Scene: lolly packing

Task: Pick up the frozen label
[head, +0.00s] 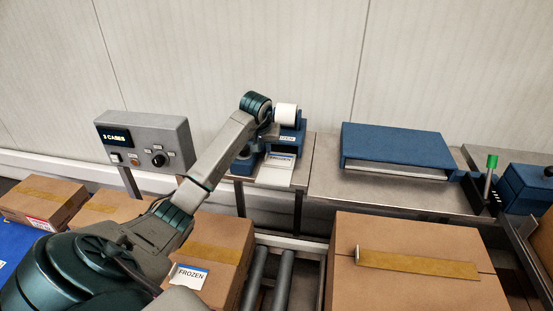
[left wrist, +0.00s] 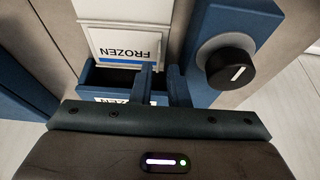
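A white frozen label (head: 280,161) hangs at the front of the blue label dispenser (head: 290,139), below a white roll (head: 286,113). In the left wrist view, a frozen label (left wrist: 126,46) with a blue stripe shows upside down on a white strip, and part of another label (left wrist: 112,98) shows below it. My left gripper (head: 268,132) is at the dispenser. In the left wrist view its two fingers (left wrist: 160,84) are apart, with no label visible between them, just right of and below the upper label. My right gripper is not in view.
A carton (head: 222,243) bearing a frozen label stands below my left arm. A large taped carton (head: 420,285) is at right. A blue machine (head: 395,148) sits on the metal bench, and a grey control box (head: 150,143) stands left. A black knob (left wrist: 231,69) is beside the fingers.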

